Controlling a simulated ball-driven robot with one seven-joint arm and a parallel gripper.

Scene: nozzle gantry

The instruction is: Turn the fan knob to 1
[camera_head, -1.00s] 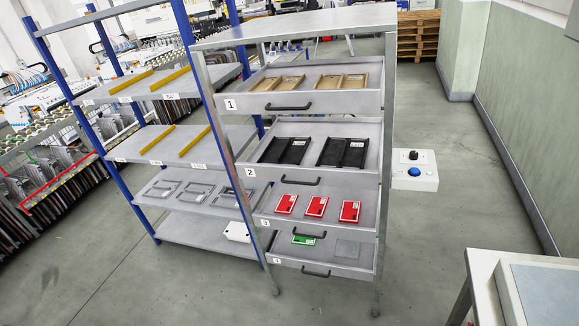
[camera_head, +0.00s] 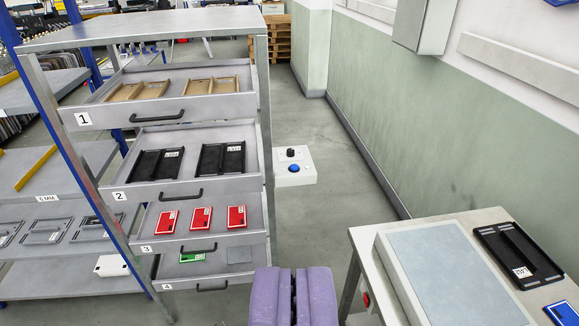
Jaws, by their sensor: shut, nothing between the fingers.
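A small white control box (camera_head: 296,178) is mounted at the right side of the grey drawer rack. It carries a black knob (camera_head: 290,152) and a blue push button (camera_head: 294,168). This is the only knob I can make out; no label or setting is readable at this size. My gripper (camera_head: 294,272), with purple fingers, shows at the bottom middle. Its fingers are together and empty. It appears below the box in the picture, apart from the knob.
The drawer rack (camera_head: 180,30) has several open drawers jutting forward. A table (camera_head: 372,250) at the lower right holds a grey-topped block (camera_head: 450,275), a black tray (camera_head: 520,255) and a blue item (camera_head: 563,312). Free floor (camera_head: 335,165) lies between the rack and the green wall (camera_head: 400,110).

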